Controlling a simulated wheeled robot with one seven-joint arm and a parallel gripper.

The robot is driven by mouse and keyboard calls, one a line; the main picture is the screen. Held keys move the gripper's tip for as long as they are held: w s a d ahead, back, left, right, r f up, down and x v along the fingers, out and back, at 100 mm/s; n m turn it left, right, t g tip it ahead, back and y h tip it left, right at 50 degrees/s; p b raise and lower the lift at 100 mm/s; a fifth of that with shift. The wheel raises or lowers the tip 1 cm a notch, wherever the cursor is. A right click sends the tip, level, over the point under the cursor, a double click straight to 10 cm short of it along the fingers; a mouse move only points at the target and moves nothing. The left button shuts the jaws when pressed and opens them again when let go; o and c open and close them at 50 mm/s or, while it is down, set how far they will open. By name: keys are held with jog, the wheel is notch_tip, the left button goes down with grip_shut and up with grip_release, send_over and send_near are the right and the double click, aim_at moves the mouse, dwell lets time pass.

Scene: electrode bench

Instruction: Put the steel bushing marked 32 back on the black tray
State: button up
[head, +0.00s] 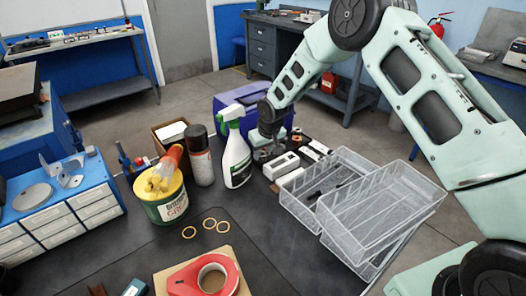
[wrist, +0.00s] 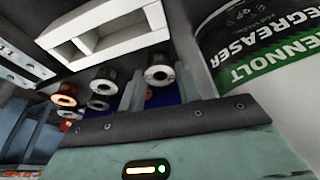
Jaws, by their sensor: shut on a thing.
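A steel bushing (wrist: 160,74), a short bright cylinder with a dark bore, is between the two fingers of my gripper (wrist: 159,84) in the wrist view. The fingers are shut on it. I cannot read any number on it. I cannot make out the black tray for certain.
The degreaser spray bottle (head: 236,158) is close beside my gripper; its label (wrist: 245,45) fills the wrist view's right. A white frame-like block (wrist: 105,32) is nearby. Clear plastic bins (head: 375,210) stand to the right. A grease tin (head: 168,205) stands left. The dark mat's front is partly clear.

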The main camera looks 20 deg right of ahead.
jog(key=shift+f, duration=0.1)
jog(key=o, duration=1.1)
jog(key=b+v, duration=0.1)
jog(key=v, duration=1.6)
jog(key=shift+s+b, duration=0.15)
jog(key=shift+b, duration=0.2)
notch_tip(320, 180, up, 5)
jog(key=p, duration=0.4)
